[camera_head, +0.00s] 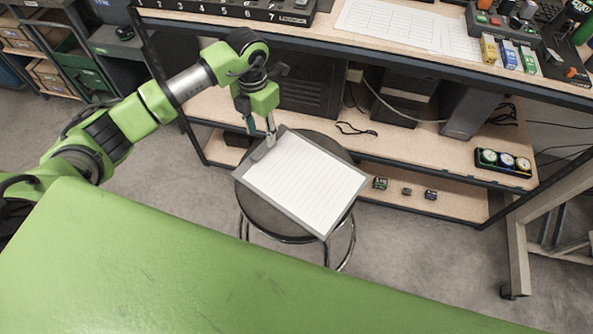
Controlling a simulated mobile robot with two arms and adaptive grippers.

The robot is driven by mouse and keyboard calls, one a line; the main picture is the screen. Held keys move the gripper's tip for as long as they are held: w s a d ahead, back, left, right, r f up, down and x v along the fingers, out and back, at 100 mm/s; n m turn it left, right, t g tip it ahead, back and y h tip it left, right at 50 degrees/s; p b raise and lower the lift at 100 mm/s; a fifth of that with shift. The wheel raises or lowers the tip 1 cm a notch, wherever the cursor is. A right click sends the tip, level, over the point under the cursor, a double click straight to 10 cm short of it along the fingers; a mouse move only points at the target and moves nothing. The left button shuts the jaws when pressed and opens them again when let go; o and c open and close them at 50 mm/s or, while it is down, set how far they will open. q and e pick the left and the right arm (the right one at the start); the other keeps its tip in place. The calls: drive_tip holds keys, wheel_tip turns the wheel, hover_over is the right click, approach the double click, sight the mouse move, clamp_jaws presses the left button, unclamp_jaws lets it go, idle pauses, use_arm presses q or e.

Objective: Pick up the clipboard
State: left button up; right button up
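The clipboard (301,181) is grey with a lined white sheet on it. It lies tilted in the picture on a round dark stool (262,212) with metal legs, and its lower right corner sticks out past the seat. My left gripper (270,138) points down at the clip end, at the clipboard's upper left corner. Its fingertips look close to or touching the clip; I cannot tell whether they grip it. My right gripper is not in view.
A workbench (415,55) with papers, a control panel and small boxes runs behind the stool. Its lower shelf (400,150) holds computer cases and cables. A grey bench leg (516,250) stands at the right. Grey floor is clear around the stool's front.

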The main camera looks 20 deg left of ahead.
sight(263, 147)
use_arm(q)
drive_tip(key=shift+a+f+p, duration=0.1)
drive_tip(key=shift+f+p, duration=0.5)
drive_tip(key=shift+f, duration=2.3)
clamp_jaws()
